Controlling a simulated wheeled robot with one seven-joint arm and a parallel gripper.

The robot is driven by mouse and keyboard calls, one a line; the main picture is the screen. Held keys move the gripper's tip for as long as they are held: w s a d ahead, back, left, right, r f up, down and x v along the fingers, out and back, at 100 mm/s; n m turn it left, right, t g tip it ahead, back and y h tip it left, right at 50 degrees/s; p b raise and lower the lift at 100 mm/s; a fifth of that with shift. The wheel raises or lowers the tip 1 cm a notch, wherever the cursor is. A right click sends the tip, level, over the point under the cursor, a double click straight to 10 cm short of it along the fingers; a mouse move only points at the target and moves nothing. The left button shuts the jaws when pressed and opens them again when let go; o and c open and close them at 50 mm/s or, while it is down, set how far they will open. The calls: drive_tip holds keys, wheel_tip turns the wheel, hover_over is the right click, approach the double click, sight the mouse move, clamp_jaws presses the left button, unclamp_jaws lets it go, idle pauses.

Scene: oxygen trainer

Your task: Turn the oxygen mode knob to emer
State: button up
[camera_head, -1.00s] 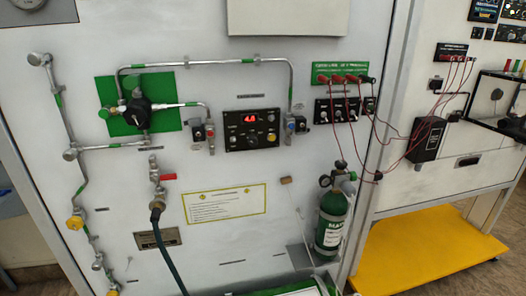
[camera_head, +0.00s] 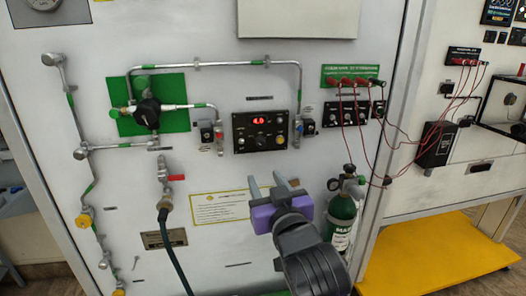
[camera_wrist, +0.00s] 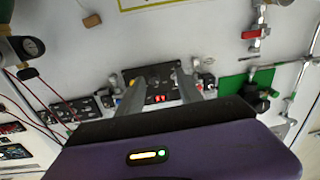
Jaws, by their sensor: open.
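The black control panel (camera_head: 267,131) with a red lit display is on the white wall panel in the head view. It carries small knobs and switches; their labels are too small to read, so I cannot tell which knob is the oxygen mode knob or where it points. The panel also shows in the wrist view (camera_wrist: 152,82), upside down, partly behind my fingers. My gripper (camera_head: 267,186) is open and empty, below the panel and apart from it, fingers pointing up toward it. In the wrist view my gripper's fingers (camera_wrist: 162,83) stand on either side of the display.
A black regulator (camera_head: 148,113) on a green plate and metal pipes are at the left. A green oxygen cylinder (camera_head: 342,215) stands right beside my arm. Red cables (camera_head: 366,120) hang from jacks at the right. The wall between gripper and panel is clear.

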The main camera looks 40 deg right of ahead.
sight(262, 145)
drive_tip(key=shift+m+g+h, duration=0.3)
drive_tip(key=shift+m+h, duration=0.2)
drive_tip(key=shift+m, duration=0.2)
drive_tip(key=w+d+r, duration=0.1)
drive_tip(key=w+d, duration=0.1)
drive_tip(key=w+d+r+p, duration=0.1)
drive_tip(key=w+d, duration=0.1)
drive_tip(key=w, duration=0.1)
drive_tip(key=w+d+r, duration=0.1)
drive_tip(key=w+d, duration=0.1)
drive_tip(key=shift+w+d+r, duration=0.15)
drive_tip(key=shift+d+r, duration=0.05)
drive_tip(key=shift+r, duration=0.15)
clamp_jaws()
